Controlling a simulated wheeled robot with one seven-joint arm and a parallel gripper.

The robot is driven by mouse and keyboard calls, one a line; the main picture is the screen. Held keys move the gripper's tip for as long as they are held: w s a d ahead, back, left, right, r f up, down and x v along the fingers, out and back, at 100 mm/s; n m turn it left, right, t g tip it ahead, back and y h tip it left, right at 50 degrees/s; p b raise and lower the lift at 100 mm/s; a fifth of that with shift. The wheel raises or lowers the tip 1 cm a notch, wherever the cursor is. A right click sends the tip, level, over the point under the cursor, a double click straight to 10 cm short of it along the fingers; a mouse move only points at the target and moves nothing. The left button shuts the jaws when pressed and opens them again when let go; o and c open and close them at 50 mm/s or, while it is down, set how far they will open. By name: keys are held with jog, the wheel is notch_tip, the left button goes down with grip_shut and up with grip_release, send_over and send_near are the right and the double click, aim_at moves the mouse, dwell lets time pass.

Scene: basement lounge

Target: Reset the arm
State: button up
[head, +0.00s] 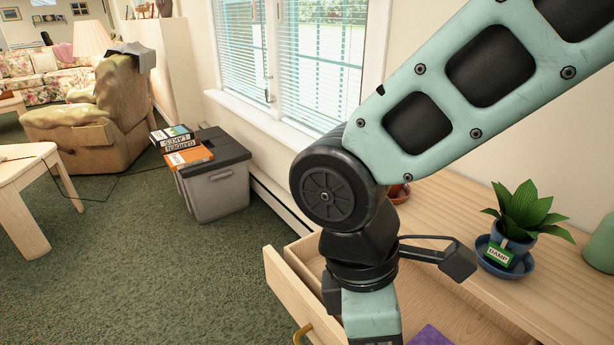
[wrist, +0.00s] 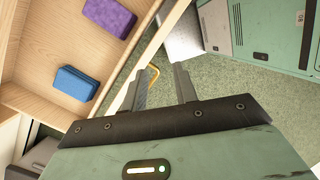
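My arm reaches down from the upper right of the head view, bent at its black joint, over an open wooden drawer (head: 287,287). The fingertips are below the head view's lower edge. In the wrist view my gripper (wrist: 162,68) is open, its two fingers apart with nothing held between them. Beyond the fingers are green carpet and part of a brass-coloured handle (wrist: 154,73). The drawer (wrist: 55,30) is at the upper left there, holding a purple block (wrist: 105,17) and a blue block (wrist: 75,83). The fingers appear outside the drawer's front.
The wooden top (head: 455,220) bears a potted plant (head: 522,212) labelled "DAMP", a reddish pot (head: 399,193) partly behind my arm, and a green object (head: 601,247). A grey bin (head: 217,188) with books stands by the wall. Carpet (head: 150,265) left of the drawer is clear.

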jog(key=s+d+m+t+y, duration=0.1)
jog(key=d+m+t+y, duration=0.15)
jog(key=d+m, duration=0.6)
notch_tip(320, 180, up, 13)
jog(key=a+p, duration=0.2)
jog(key=p, duration=1)
jog(key=shift+r+m+g+y, duration=0.15)
jog(key=shift+m+g+y, duration=0.2)
jog(key=shift+m, duration=0.1)
